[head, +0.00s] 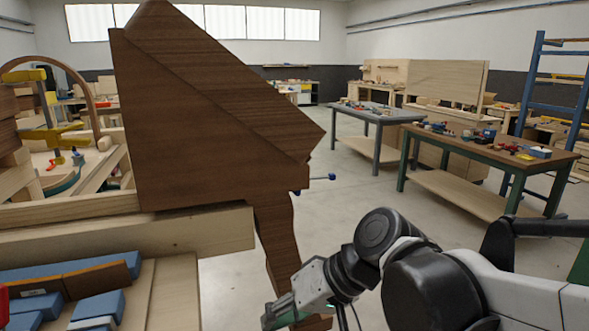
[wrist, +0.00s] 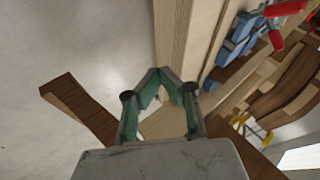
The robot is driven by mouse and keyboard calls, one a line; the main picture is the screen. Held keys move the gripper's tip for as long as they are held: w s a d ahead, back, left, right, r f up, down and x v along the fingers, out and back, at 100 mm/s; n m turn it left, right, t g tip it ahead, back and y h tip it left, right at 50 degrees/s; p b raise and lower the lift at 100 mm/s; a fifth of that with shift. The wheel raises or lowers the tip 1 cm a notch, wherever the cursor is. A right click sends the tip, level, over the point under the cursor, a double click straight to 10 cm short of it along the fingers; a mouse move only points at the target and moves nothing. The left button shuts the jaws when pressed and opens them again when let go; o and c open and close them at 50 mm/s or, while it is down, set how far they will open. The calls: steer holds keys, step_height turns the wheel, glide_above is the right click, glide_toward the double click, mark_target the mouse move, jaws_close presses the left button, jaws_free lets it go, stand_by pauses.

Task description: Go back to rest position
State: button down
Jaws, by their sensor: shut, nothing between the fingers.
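My gripper (head: 280,312) is low in the middle of the head view, at the end of my arm, close by the lower end of a dark brown wooden leg (head: 275,235). I cannot tell whether it touches the leg. In the wrist view my gripper (wrist: 164,74) has its green-lined fingers closed at the tips, with nothing held between them. A dark brown wooden piece (wrist: 80,112) shows left of the fingers there, over the pale floor.
A large dark brown wooden form (head: 210,110) stands on a pale wooden bench (head: 150,235) at left. Blue and brown blocks (head: 85,275) lie on its near part. Workbenches (head: 490,148) and a blue rack (head: 548,110) stand at right. The floor (head: 350,200) between is clear.

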steer(key=s+d+f+m+t+h, duration=0.1)
steer(key=s+d+m+t+h, duration=0.2)
steer(key=d, duration=0.9)
steer(key=d+f+m+t+h, duration=0.1)
steer(key=d+t+h, duration=0.3)
steer(key=d, duration=0.7)
step_height(320, 180, up, 29)
steer(key=g+h+p, duration=0.1)
steer(key=p, duration=2.8)
steer(key=shift+d+r+p, duration=0.15)
steer(key=shift+r+p, duration=0.05)
steer(key=shift+p, duration=0.2)
steer(key=shift+r+g, duration=0.1)
steer(key=shift+g, duration=0.2)
